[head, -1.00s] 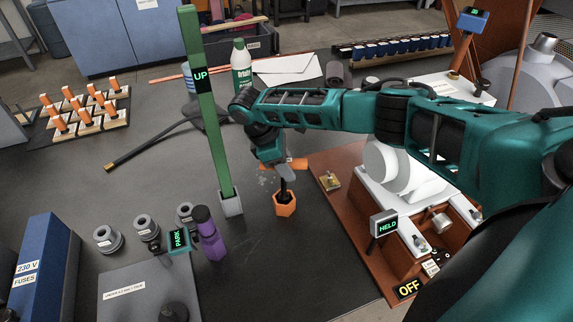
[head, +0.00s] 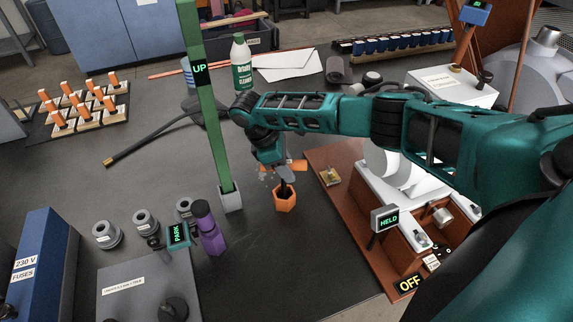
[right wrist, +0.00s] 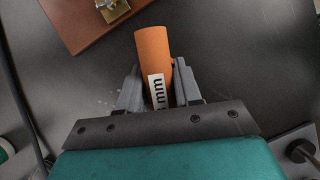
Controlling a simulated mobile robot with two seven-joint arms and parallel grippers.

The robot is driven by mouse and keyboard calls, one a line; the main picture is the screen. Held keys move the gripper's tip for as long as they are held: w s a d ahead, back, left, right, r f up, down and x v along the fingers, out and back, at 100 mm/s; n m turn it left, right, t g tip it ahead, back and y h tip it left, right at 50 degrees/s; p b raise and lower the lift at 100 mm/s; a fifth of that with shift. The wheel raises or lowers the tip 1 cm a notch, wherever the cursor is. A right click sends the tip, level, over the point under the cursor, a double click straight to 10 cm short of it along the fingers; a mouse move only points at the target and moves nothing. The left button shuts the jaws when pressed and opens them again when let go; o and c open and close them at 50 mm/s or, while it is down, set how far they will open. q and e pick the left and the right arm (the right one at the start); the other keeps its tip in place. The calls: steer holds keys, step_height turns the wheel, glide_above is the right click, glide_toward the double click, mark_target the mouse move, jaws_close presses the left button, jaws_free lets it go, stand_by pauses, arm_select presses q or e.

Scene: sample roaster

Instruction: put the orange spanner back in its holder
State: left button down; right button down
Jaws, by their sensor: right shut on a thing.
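The orange spanner (head: 298,165) shows in the head view as a short orange handle beside my right gripper (head: 286,174), with a dark shank below it. My right gripper is shut on the handle. In the right wrist view the orange handle (right wrist: 153,55), with a white "mm" label, lies between the two grey fingers (right wrist: 158,88). An orange six-sided holder (head: 285,199) stands on the dark table right below the gripper. The shank's lower end is at the holder's mouth; how deep it sits I cannot tell. My left gripper is not in view.
A green post (head: 208,110) marked UP stands close left of the holder. A purple-handled lever (head: 207,228) with a PARK sign is at the front left. The brown roaster base (head: 335,158) with a HELD sign (head: 385,218) is close right. Dark table in front is clear.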

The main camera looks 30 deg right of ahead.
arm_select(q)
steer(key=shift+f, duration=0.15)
arm_select(e)
steer(key=shift+f, duration=0.25)
steer(key=c, duration=0.7)
jaws_free()
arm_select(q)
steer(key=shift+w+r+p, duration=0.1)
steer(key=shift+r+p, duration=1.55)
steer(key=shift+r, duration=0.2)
arm_select(e)
steer(key=shift+r, duration=10)
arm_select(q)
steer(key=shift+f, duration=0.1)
